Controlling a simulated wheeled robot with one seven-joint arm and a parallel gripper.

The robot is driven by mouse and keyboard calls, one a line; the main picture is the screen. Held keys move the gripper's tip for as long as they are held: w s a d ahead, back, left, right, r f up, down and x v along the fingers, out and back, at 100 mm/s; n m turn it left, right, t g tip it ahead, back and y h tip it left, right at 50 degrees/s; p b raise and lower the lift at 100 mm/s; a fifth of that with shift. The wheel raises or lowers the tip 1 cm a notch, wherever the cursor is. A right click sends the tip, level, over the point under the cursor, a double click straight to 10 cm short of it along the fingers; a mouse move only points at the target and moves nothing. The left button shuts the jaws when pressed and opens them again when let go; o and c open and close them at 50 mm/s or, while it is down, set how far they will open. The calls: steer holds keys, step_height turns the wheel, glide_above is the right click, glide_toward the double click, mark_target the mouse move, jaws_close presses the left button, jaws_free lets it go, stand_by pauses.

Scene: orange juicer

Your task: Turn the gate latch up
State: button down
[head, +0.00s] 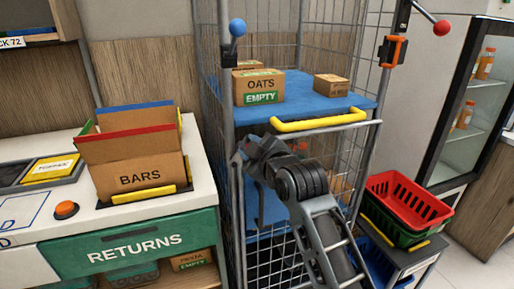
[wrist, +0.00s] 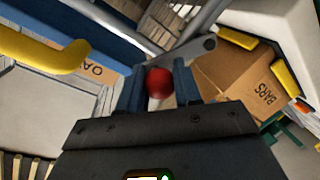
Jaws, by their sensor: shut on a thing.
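The gate latch shows in the wrist view as a red ball knob (wrist: 158,82) on a grey lever (wrist: 195,50), which runs to the upper right to a pivot by a grey post. My gripper (wrist: 159,88) is shut on the red knob, with one dark finger on each side of it. In the head view my gripper (head: 246,158) is at the left front post of the wire cage trolley (head: 227,100), below the blue shelf. My gripper and wrist hide the knob there.
A yellow handle (head: 320,121) crosses the shelf front (head: 300,102), right above my gripper. The BARS box (head: 140,177) stands on the counter to the left. A blue ball lever (head: 237,28) and a red ball lever (head: 441,28) are higher up. Red and green baskets (head: 405,200) stand right.

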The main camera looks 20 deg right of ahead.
steer(key=a+n+p, duration=0.1)
steer(key=a+r+n+h+p, duration=0.1)
steer(key=n, duration=0.1)
steer(key=shift+a+r, duration=0.1)
steer(key=shift+a, duration=0.1)
steer(key=shift+a+n+h+p, duration=0.35)
steer(key=shift+a+n, duration=0.35)
steer(key=shift+n, duration=0.4)
steer(key=c, duration=0.8)
jaws_free()
steer(key=s+r, duration=0.1)
steer(key=s, duration=0.6)
steer(key=shift+s+r+b, duration=0.2)
steer(key=shift+s+b, duration=0.1)
steer(key=shift+b, duration=0.05)
steer(key=shift+s+f, duration=0.1)
steer(key=shift+f, duration=0.05)
